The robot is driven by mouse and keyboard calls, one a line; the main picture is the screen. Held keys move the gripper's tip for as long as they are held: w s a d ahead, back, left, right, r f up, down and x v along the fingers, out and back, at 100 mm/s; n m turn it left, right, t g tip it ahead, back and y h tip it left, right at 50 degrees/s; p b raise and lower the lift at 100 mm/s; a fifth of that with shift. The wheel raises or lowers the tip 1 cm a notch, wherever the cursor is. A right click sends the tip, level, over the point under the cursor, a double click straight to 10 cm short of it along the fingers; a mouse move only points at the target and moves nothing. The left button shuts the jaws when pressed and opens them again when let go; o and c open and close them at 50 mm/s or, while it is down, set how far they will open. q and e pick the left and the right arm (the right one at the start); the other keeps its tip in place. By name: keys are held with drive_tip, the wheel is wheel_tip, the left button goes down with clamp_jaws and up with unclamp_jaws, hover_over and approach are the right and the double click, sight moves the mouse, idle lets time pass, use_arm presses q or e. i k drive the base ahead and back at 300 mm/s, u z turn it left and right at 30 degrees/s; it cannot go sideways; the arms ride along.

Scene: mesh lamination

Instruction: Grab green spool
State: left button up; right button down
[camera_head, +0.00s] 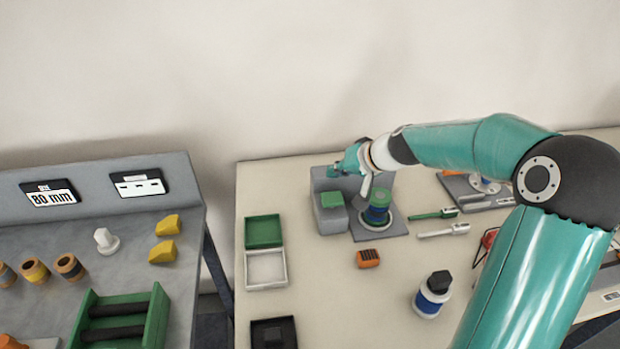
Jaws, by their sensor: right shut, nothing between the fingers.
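A green spool (378,197) with a dark blue band stands upright on a grey plate fixture (395,230) on the beige table. My right arm comes in from the right. Its right gripper (356,180) is shut and empty, just above and to the left of the spool's top, beside the fixture's grey block. I cannot tell whether a finger touches the spool. My left gripper is out of view.
A green-topped grey block (332,210) stands left of the spool. Green and white trays (266,268), an orange block (368,259), a blue-banded bottle (432,296) and hand tools (434,214) lie around. A grey bench (140,219) with small parts stands at left.

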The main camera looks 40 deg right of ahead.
sight(376, 215)
drive_tip(key=k, duration=1.5)
